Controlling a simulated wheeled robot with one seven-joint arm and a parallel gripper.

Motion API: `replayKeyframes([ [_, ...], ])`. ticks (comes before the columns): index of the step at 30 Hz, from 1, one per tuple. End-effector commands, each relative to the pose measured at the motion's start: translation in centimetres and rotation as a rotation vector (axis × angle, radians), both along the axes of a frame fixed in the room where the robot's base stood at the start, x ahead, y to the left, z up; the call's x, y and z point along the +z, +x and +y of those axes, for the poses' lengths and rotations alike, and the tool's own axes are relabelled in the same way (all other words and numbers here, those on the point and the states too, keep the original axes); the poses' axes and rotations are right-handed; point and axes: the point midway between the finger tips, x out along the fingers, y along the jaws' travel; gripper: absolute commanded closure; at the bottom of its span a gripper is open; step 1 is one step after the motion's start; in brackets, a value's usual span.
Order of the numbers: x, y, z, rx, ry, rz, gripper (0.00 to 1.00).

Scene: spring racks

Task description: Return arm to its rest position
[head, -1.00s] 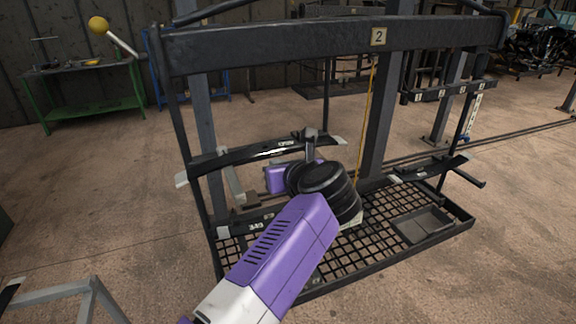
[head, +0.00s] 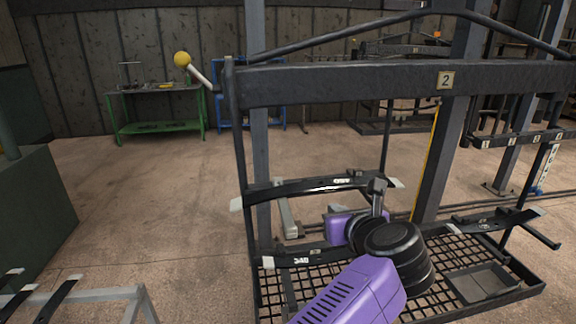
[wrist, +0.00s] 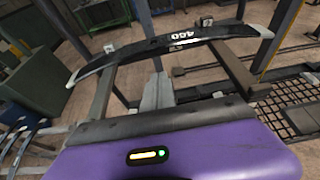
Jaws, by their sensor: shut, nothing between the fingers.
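My arm, purple with black joints, reaches up from the bottom of the head view in front of the rack marked 2. My gripper (head: 378,186) is a small grey end beyond the black joints, shut and empty. In the head view it overlaps the right part of a dark curved leaf spring (head: 310,189) on the rack; I cannot tell the gap between them. The wrist view shows a leaf spring (wrist: 215,36) across two rack arms, ahead of my purple wrist housing. Part of the rack behind my arm is hidden.
The rack's top beam (head: 330,84) and left post stand close around my arm. A mesh tray (head: 445,250) lies below. A second spring (head: 300,259) sits lower on the rack. A green workbench (head: 160,125) stands behind left. Bare floor lies left of the rack.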

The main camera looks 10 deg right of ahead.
Motion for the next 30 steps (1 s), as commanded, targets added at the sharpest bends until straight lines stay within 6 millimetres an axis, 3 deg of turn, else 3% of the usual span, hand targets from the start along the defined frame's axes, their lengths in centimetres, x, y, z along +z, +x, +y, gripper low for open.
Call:
replayKeyframes([
  [7, 1.3, 0.1, -2.6, -0.015, -0.253, -0.035, 1.00],
  [14, 6.9, -0.7, -7.4, -0.097, -0.701, -0.103, 1.00],
  [21, 13.0, -3.4, -12.4, -0.209, -1.240, -0.109, 1.00],
  [25, 16.3, -5.5, -13.8, -0.273, -1.565, -0.094, 1.00],
  [30, 19.2, -8.2, -13.5, -0.339, -1.971, -0.067, 1.00],
])
